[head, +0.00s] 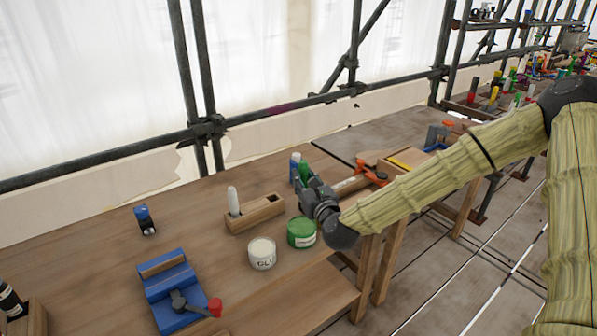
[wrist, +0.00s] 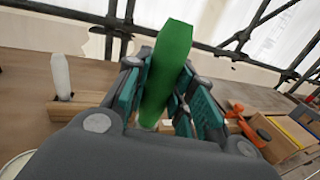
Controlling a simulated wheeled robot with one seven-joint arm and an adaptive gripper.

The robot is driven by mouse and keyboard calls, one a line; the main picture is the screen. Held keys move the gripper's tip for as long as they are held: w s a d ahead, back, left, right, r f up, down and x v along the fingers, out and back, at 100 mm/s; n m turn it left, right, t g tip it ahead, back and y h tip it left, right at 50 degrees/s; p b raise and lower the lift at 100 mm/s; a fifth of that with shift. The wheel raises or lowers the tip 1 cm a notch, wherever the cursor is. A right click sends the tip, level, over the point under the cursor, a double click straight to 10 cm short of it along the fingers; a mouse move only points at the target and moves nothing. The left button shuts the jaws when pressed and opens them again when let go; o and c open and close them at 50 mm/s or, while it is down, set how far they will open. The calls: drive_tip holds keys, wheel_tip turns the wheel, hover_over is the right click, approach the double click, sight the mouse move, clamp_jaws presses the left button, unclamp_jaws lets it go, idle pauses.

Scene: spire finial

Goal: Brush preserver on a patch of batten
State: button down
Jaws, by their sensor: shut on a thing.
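The handle's top also shows in the head view (head: 304,171). A green tin (head: 301,233) stands just below and left of the gripper. A white tin (head: 262,254) with dark lettering is beside it. A wooden holder block (head: 256,214) carries a white handle (head: 233,200). A wooden strip (head: 352,184) lies by orange clamps (head: 371,172); I cannot tell if it is the batten.
A blue vise (head: 168,290) with a wooden piece in it stands on the bench (head: 90,262) at front left. A small blue-topped object (head: 144,220) is behind it. Scaffold poles run along the back.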

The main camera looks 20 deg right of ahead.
drive_tip(key=shift+s+a, duration=0.1)
drive_tip(key=shift+s, duration=0.05)
drive_tip(key=shift+a+f, duration=0.1)
drive_tip(key=shift+f, duration=0.2)
drive_tip(key=shift+w+f+b, duration=0.2)
drive_tip(key=shift+f+b, duration=0.25)
drive_tip(key=shift+f, duration=0.3)
drive_tip(key=shift+s+f+b, duration=0.1)
drive_tip(key=shift+f+b, duration=0.6)
drive_tip(key=shift+f, duration=1.05)
drive_tip(key=shift+f+b, duration=0.5)
drive_tip(key=shift+f, duration=0.05)
drive_tip(key=shift+r, duration=0.1)
drive_tip(key=shift+r+p, duration=1.15)
drive_tip(key=shift+r, duration=2.3)
